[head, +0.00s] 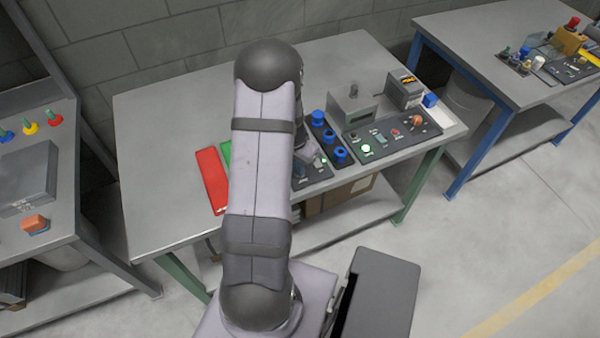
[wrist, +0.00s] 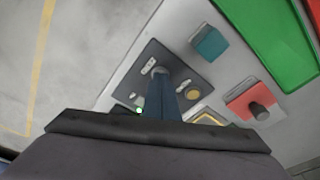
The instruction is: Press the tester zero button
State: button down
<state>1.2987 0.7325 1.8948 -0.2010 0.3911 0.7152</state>
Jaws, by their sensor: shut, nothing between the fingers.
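In the wrist view a dark panel (wrist: 182,65) lies on the light bench top. It carries white-marked parts, a tan round button (wrist: 194,93) and a small lit green spot (wrist: 139,110). I cannot tell which part is the tester zero button. My gripper (wrist: 162,82) is shut and empty, its fingertips over the dark panel, left of the tan button. A small grey round part (wrist: 160,71) shows right at the tips; I cannot tell whether they touch it.
A teal block (wrist: 208,42), a red block (wrist: 255,100) with a dark knob and a green plate (wrist: 270,35) lie near the panel. On the bench stand blue knobs (head: 318,118), a grey box (head: 353,106) and a red plate (head: 210,180). The bench's left part is clear.

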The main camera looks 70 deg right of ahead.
notch_tip(320, 180, up, 7)
jog(key=p, duration=0.5)
dwell(0.3)
jog(key=c, duration=0.6)
grip_release()
jog(key=shift+o, duration=0.2)
